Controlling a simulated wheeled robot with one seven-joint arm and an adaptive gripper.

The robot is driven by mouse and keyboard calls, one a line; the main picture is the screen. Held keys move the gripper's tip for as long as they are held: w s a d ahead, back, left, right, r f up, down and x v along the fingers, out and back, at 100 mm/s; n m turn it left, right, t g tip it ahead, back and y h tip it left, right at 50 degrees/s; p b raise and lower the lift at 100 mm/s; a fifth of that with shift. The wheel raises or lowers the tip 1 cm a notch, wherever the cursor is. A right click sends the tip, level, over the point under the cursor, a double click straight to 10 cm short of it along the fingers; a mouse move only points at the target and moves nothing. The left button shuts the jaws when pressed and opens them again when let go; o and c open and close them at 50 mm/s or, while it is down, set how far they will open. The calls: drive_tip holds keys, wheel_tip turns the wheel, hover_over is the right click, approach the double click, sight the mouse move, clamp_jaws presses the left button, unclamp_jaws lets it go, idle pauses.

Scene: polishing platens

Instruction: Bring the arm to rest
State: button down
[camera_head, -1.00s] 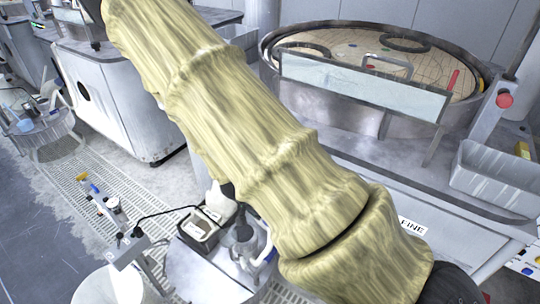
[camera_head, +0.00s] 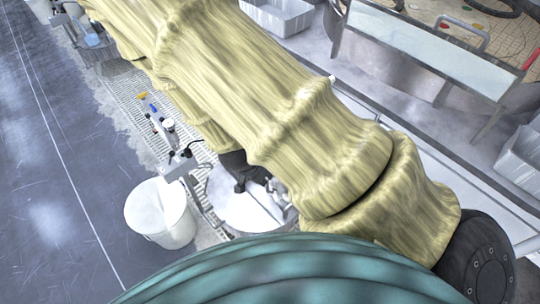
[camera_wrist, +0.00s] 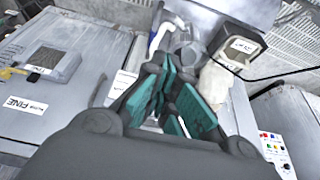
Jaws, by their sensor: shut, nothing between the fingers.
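My arm in its cream ribbed sleeve stretches across the head view from upper left to lower right. In the wrist view my gripper (camera_wrist: 168,72) is shut and empty, with dark fingers and teal pads. It points towards a cluttered stand with a white hose or bottle neck and a labelled, dark-topped container (camera_wrist: 237,46). The fingers hide part of the stand. I cannot tell whether they touch anything. In the head view the sleeve hides most of the gripper's surroundings.
A white bucket (camera_head: 160,215) stands on the floor near a round white table (camera_head: 252,208). A platen machine with a clear guard (camera_head: 430,47) and a grey bin (camera_head: 522,160) lie right. A cabinet marked FINE (camera_wrist: 40,115) is left in the wrist view. Open floor (camera_head: 50,200) lies left.

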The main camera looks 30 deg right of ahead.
drive_tip(key=shift+a, duration=0.2)
drive_tip(key=shift+s, duration=0.1)
drive_tip(key=s+a+f+n+y+b, duration=0.2)
drive_tip(key=s+f+n+y, duration=0.2)
drive_tip(key=s+f+n, duration=1)
drive_tip(key=s+n, duration=0.1)
drive_tip(key=s, duration=0.3)
drive_tip(key=shift+s+a+f+n+g+y, duration=0.2)
drive_tip(key=shift+f+n+g+y, duration=0.1)
drive_tip(key=shift+g, duration=0.1)
